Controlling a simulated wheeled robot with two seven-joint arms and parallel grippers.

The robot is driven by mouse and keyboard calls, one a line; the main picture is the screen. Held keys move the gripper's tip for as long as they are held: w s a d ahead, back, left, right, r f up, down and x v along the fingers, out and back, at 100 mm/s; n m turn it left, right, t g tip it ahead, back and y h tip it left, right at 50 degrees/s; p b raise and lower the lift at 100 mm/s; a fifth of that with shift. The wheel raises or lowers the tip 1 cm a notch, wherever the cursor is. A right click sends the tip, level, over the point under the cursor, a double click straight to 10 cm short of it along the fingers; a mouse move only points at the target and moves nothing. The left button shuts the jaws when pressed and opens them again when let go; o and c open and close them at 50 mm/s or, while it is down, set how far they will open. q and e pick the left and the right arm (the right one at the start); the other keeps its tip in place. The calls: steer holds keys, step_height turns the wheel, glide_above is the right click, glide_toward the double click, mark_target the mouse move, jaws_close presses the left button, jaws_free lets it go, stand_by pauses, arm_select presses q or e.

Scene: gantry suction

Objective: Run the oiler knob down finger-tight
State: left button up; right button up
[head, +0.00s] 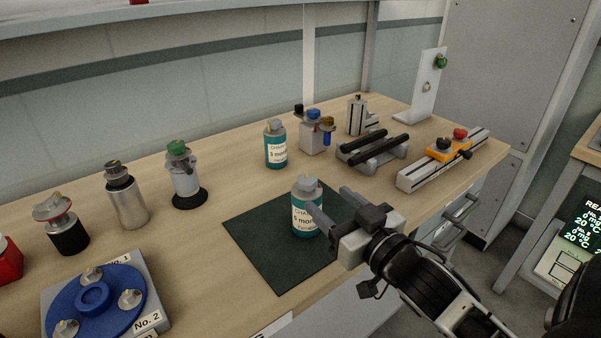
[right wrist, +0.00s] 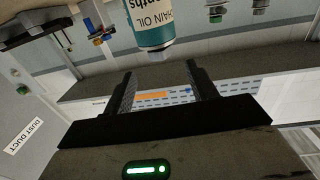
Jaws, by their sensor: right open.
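A teal chain oil bottle (head: 305,219) stands upright on a dark green mat (head: 262,235), with a grey knob (head: 307,184) on top. In the right wrist view the bottle (right wrist: 148,22) appears inverted, its knob (right wrist: 159,53) toward the gap between my fingers. My right gripper (head: 326,198) is open and empty, reaching in from the right beside the bottle. One finger overlaps the bottle's right side in the head view; I cannot tell whether it touches. A second similar teal bottle (head: 276,149) stands behind, off the mat. My left gripper is not in view.
A blue round fixture (head: 95,304) sits at front left. Several capped containers, including a steel cylinder (head: 127,202), stand along the left. Black-barred supports (head: 372,151) and a rail with an orange carriage (head: 445,155) are at back right. The mat's left part is clear.

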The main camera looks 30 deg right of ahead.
mark_target(301, 176)
steer(key=w+p, duration=0.1)
steer(key=w, duration=0.9)
steer(key=shift+w, duration=0.1)
steer(key=c, duration=1)
